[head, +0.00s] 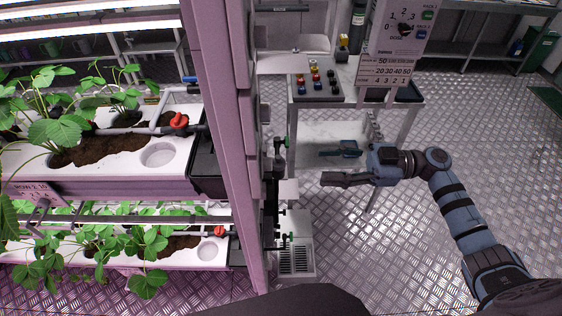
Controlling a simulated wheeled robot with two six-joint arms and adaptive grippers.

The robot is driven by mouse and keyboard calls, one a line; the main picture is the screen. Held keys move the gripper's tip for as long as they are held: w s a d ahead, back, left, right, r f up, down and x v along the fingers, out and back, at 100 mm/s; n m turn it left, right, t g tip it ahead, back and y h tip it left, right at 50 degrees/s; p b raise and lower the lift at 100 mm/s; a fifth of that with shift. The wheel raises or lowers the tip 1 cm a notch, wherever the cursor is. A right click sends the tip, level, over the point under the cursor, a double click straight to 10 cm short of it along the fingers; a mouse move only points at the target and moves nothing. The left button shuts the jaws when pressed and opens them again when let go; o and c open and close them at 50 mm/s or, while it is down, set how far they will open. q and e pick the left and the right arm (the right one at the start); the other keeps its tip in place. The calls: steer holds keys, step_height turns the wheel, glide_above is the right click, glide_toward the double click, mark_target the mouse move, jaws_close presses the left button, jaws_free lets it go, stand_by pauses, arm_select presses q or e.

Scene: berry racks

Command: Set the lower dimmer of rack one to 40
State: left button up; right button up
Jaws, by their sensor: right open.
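The rack (215,120) stands at the left with two planted tiers and a pinkish upright post. I cannot make out a lower dimmer or its setting. Dark fittings with green parts (280,143) run down the post's right side. My left gripper is not in view.
A red valve (178,120) sits on the upper tier and another (218,231) on the lower tier. The metal floor at the right (500,150) is clear.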

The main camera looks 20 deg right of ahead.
mark_target(267, 164)
steer(key=p+x, duration=0.1)
steer(key=x, duration=1)
steer(key=shift+w, duration=0.15)
jaws_close()
